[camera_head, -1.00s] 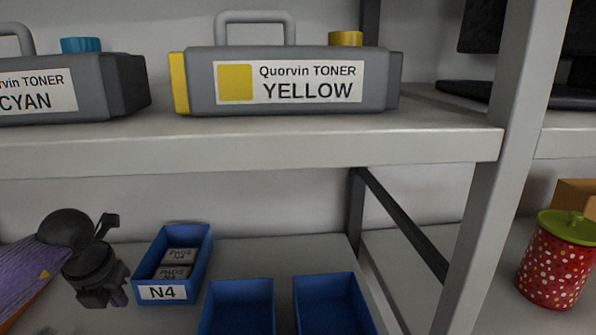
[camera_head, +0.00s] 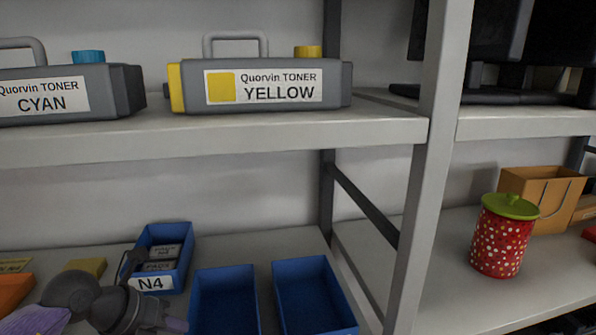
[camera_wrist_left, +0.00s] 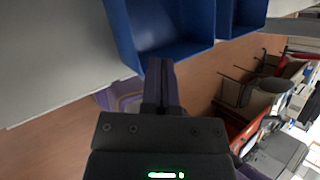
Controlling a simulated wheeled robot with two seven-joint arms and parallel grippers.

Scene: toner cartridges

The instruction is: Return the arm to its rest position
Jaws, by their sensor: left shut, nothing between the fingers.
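My left gripper (camera_head: 176,325) is low at the left of the head view, in front of the blue N4 bin (camera_head: 183,262) and beside an empty blue bin (camera_head: 224,300). It is shut and empty. In the left wrist view its closed fingers (camera_wrist_left: 160,75) point at a blue bin (camera_wrist_left: 165,48) close by. Whether they touch the bin I cannot tell. My right gripper does not show in either view.
A grey yellow-toner cartridge (camera_head: 262,86) and a cyan-toner cartridge (camera_head: 60,93) stand on the upper shelf (camera_head: 220,138). Another empty blue bin (camera_head: 312,297) is at the right. A shelf post (camera_head: 425,190) divides the bays. A red dotted tin (camera_head: 502,238) stands beyond it.

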